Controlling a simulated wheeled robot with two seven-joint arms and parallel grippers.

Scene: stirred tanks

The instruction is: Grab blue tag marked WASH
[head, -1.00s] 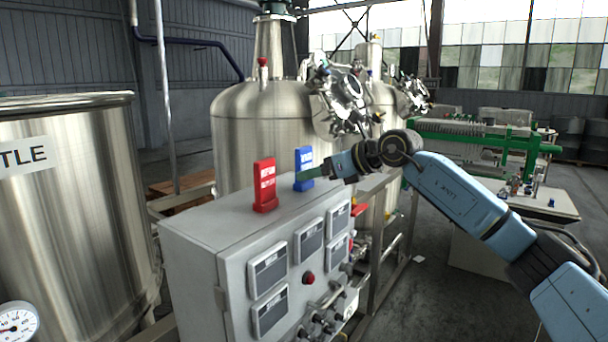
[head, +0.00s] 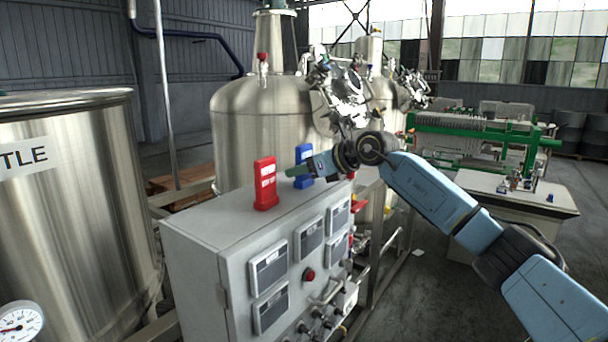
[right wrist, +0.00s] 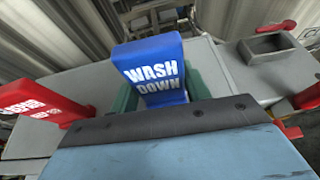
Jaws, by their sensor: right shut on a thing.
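The blue tag (right wrist: 152,66) reads WASH DOWN in white letters in the right wrist view. In the head view the blue tag (head: 304,156) stands upright on top of the grey cabinet (head: 215,222), partly hidden by my right gripper (head: 296,172). The right gripper's green fingers lie on both sides of the tag in the right wrist view (right wrist: 160,96), shut on it. The tag's foot is hidden there. My left gripper is in neither view.
A red tag (head: 265,184) stands on the cabinet to the left of the blue tag, and it also shows in the right wrist view (right wrist: 35,103). A steel tank (head: 255,130) rises behind. Red-handled valves and pipes are at the cabinet's right side.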

